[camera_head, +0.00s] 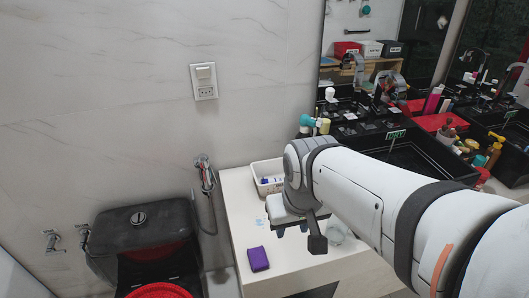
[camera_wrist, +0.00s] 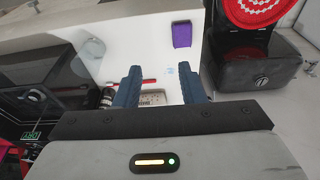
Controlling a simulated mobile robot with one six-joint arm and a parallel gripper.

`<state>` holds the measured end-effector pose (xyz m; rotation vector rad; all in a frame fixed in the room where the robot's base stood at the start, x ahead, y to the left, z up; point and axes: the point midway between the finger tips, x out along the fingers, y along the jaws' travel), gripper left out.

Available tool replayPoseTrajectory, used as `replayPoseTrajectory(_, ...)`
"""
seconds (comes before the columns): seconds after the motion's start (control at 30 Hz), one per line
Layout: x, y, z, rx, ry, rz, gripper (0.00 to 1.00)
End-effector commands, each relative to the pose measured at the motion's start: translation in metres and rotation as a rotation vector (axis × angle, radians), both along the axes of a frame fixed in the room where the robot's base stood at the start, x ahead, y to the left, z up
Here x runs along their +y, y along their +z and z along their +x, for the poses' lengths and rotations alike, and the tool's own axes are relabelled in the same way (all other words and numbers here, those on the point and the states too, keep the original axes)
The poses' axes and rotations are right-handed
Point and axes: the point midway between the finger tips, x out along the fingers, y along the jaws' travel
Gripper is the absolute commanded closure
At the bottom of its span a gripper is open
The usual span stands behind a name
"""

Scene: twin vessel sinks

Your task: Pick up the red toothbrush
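In the wrist view, a thin red item that looks like the red toothbrush (camera_wrist: 148,80) lies on the white counter. Part of it is hidden behind the left finger. My gripper (camera_wrist: 160,70) is open, with its two blue fingers spread apart. The visible end of the red item shows between the fingers in the picture, with nothing gripped. In the head view, my gripper (camera_head: 291,230) hangs over the white counter. I cannot make out the toothbrush there; the arm and gripper cover part of the counter.
A purple block (camera_head: 258,259) lies on the counter (camera_head: 240,205) near its left edge. A white bin (camera_head: 258,169) stands at the back, and a clear round dish (camera_head: 336,232) sits right of my gripper. A black toilet (camera_head: 148,228) is left; black sinks (camera_head: 400,165) are right.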

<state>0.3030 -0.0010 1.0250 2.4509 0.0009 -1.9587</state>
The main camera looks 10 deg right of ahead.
Motion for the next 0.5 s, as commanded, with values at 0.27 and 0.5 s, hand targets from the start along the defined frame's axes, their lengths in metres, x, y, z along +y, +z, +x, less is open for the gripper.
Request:
replayPoseTrajectory(0.27, -0.005, -0.001, 0.017, 0.016, -0.086, 0.015, 0.64)
replayPoseTrajectory(0.5, -0.032, -0.018, 0.095, 0.075, -0.493, 0.078, 0.64)
